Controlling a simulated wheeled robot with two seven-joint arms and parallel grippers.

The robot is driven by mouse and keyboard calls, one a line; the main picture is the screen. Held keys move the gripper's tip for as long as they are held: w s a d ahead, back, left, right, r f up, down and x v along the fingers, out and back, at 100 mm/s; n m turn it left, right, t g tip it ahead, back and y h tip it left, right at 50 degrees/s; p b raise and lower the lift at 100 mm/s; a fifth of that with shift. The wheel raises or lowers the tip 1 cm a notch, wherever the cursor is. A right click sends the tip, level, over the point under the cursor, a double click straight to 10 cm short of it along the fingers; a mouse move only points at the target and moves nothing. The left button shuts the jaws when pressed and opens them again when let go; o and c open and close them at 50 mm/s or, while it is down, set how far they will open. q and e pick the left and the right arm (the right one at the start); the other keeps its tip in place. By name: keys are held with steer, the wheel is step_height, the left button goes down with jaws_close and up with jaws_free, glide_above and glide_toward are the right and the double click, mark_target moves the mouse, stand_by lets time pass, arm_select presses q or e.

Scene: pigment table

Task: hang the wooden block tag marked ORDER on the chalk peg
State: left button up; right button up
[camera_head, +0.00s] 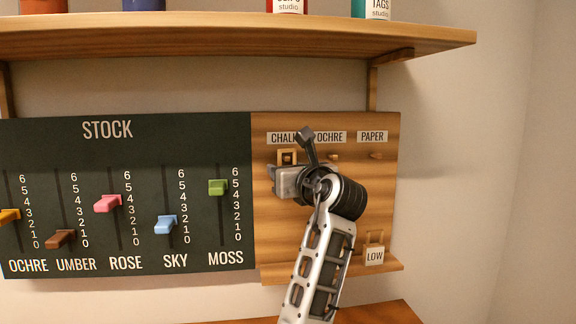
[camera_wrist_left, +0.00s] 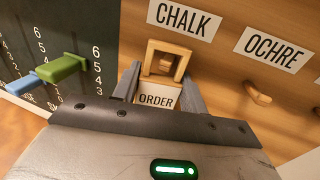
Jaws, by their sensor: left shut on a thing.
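The wooden block tag marked ORDER (camera_wrist_left: 157,97) is between the two fingers of my left gripper (camera_wrist_left: 160,88), which is shut on it. Its square wooden loop (camera_wrist_left: 181,64) rises above the fingers, just below the CHALK label (camera_wrist_left: 183,19). The chalk peg (camera_wrist_left: 165,66) shows within the loop's opening; I cannot tell whether the loop is around the peg or in front of it. In the head view the loop (camera_head: 287,151) shows under the CHALK label, while my gripper and wrist hide the tag's lower part. My right gripper is not in view.
The ochre peg (camera_head: 333,156) and the paper peg (camera_head: 376,155) are bare, to the right. A LOW tag (camera_head: 374,254) stands on the board's lower ledge. The STOCK board (camera_head: 100,150) with coloured sliders is at left. A shelf (camera_head: 230,38) with jars overhangs above.

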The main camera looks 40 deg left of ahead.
arm_select(q)
steer(key=shift+a+r, duration=0.2)
steer(key=shift+a, duration=0.25)
steer(key=o, duration=0.9)
steer(key=shift+d+f, duration=0.1)
steer(key=shift+d, duration=0.15)
steer(key=shift+o, duration=0.7)
steer(key=d, duration=0.2)
steer(key=d+f+b, duration=0.1)
steer(key=shift+s+d+f, duration=0.1)
steer(key=shift+s+d, duration=0.2)
steer(key=b+v, duration=0.1)
steer(key=v, duration=1.1)
steer(key=shift+s+d+r, duration=0.25)
steer(key=shift+s+r, duration=0.2)
steer(key=shift+s, duration=0.05)
